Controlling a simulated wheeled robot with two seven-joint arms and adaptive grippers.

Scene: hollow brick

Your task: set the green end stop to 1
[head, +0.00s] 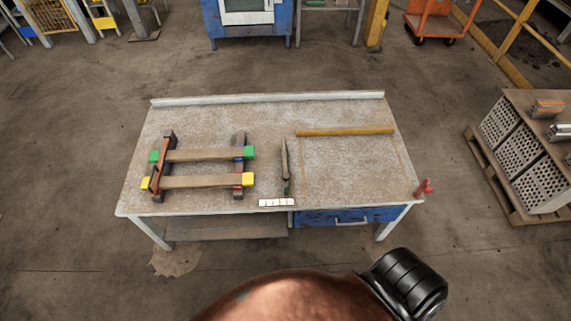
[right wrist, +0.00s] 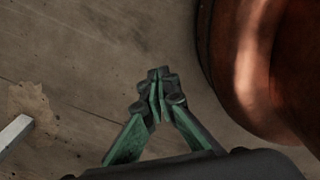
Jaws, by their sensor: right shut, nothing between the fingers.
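On the left of the workbench (head: 225,115) lies a frame of two wooden bars across darker end pieces. The far wooden bar (head: 200,155) has a green end stop (head: 249,153) at its right end and another green piece (head: 154,157) at its left end. The near bar (head: 195,182) has a yellow block (head: 247,179) at its right end and yellow at its left. Any scale marks are too small to read. My right gripper (right wrist: 160,82) is shut and empty above bare floor, away from the bench. My left gripper is not in view.
A pointed tool (head: 285,160), a white strip with several cells (head: 276,202) and a yellow rod (head: 345,132) lie on the bench. A red clamp-like piece (head: 425,188) is at its right front corner. A pallet of hollow bricks (head: 537,185) stands right.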

